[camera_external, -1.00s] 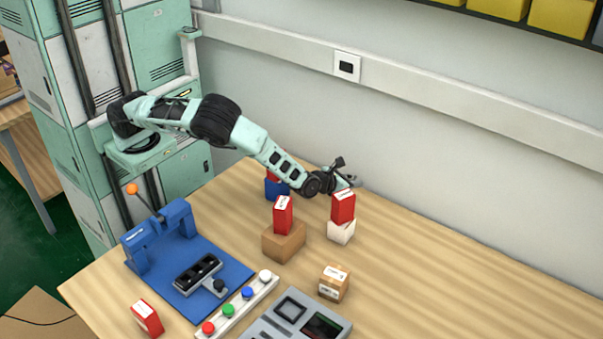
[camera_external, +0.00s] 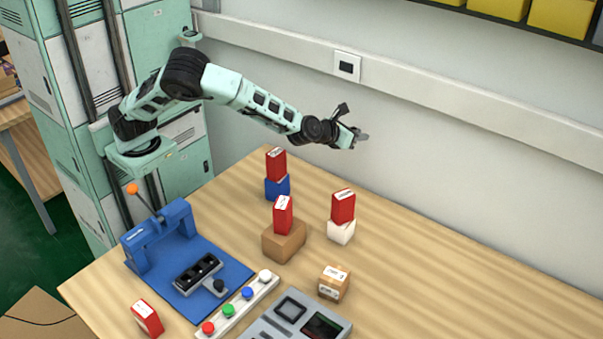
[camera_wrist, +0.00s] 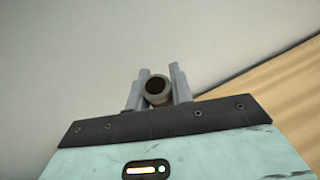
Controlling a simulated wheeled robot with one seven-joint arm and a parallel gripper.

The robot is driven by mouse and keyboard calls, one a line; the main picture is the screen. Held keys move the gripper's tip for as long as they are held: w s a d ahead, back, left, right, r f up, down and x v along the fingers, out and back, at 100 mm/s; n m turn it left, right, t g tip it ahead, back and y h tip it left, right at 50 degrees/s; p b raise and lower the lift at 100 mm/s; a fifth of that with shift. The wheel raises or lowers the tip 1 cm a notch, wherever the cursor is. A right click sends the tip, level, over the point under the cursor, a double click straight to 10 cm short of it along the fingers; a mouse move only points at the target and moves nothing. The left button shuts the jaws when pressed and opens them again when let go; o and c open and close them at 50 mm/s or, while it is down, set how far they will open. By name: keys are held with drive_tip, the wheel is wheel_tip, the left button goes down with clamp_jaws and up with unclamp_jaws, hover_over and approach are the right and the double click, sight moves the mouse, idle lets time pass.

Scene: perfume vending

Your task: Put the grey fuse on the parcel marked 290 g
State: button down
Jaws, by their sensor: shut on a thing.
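My gripper (camera_external: 359,138) is raised high above the back of the table, near the wall. In the wrist view its two fingers (camera_wrist: 158,88) are shut on a small round greyish thing with a dark end, which looks like the grey fuse (camera_wrist: 157,97). The fuse is too small to make out in the outside view. A small brown parcel (camera_external: 334,285) with white labels stands at the front middle. A larger brown box (camera_external: 284,242), a white box (camera_external: 341,232) and a blue box (camera_external: 278,188) each carry a red box. No weight marking is legible.
The red boxes stand on the brown box (camera_external: 283,214), white box (camera_external: 343,206) and blue box (camera_external: 276,163). Another red box (camera_external: 147,318) is front left. A blue press (camera_external: 165,237), button strip (camera_external: 237,306) and grey panel (camera_external: 290,318) occupy the front. The table's right side is clear.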

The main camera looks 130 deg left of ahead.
drive_tip(key=shift+w+d+r, duration=0.2)
drive_tip(key=shift+w+r, duration=0.05)
drive_tip(key=shift+r, duration=0.25)
drive_tip(key=shift+w+d+r, duration=0.2)
drive_tip(key=shift+r, duration=0.25)
drive_tip(key=m+t+h+b, duration=0.2)
drive_tip(key=m+t+b, duration=0.1)
drive_tip(key=m+t, duration=0.1)
hover_over(341, 273)
wheel_tip(341, 273, down, 11)
drive_tip(key=shift+r, duration=0.1)
drive_tip(key=shift+f+p, duration=0.5)
drive_tip(key=shift+f, duration=1.6)
drive_tip(key=shift+f, duration=0.2)
drive_tip(key=c, duration=1.2)
unclamp_jaws()
drive_tip(key=shift+c, duration=0.2)
drive_tip(key=shift+r, duration=0.15)
